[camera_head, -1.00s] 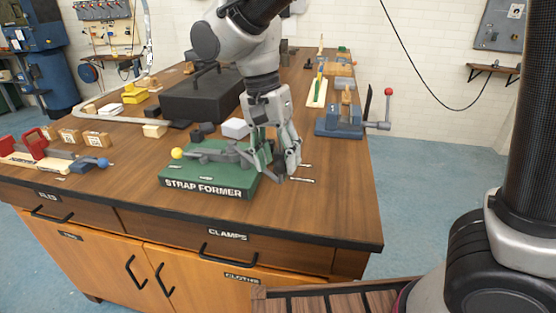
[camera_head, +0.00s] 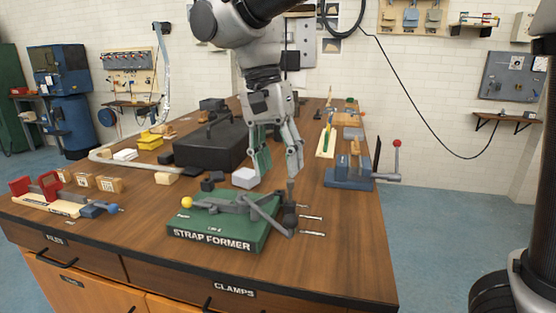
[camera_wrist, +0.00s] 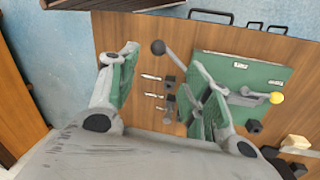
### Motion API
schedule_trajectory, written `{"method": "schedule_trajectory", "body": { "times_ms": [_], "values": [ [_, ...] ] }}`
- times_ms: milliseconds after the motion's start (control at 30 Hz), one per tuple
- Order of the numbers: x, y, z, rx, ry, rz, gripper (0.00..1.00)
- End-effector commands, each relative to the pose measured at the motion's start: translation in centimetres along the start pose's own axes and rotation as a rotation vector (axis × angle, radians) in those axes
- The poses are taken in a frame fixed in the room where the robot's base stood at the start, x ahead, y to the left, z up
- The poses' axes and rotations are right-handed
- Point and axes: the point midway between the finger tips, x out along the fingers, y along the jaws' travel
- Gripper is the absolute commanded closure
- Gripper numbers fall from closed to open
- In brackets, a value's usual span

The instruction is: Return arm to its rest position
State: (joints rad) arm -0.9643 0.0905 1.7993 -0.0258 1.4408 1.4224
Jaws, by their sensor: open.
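My gripper (camera_head: 275,168) is open and empty above the workbench, just behind the strap former. Its two fingers with green pads also show in the wrist view (camera_wrist: 165,95), spread wide apart. The green strap former (camera_head: 215,233) lies on the bench below and in front of the fingers, with a grey lever arm, a yellow knob at its left and a dark knob at its right. In the wrist view the strap former (camera_wrist: 240,75) is partly hidden by one finger.
A black case (camera_head: 205,147) lies behind the strap former. A white block (camera_head: 245,178) stands close by the gripper. A blue vise-like tool (camera_head: 348,177) stands at the right edge. Red clamps (camera_head: 45,188) and wooden blocks lie at left. The bench front (camera_head: 300,270) is bare.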

Motion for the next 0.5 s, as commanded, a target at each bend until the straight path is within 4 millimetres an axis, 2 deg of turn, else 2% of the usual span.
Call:
{"method": "schedule_trajectory", "body": {
  "times_ms": [167,267,367,467,500],
  "values": [
    [0.2,-0.8,-0.1,-0.211,0.008,-0.035,0.51],
    [2.1,-0.8,0.0,-0.412,0.011,-0.043,0.51],
    [3.5,0.5,-0.1,-0.609,0.024,-0.07,0.51],
    [4.6,3.5,-1.8,-0.754,0.047,-0.114,0.51],
    [5.0,5.1,-2.7,-0.801,0.062,-0.136,0.51]
  ]
}}
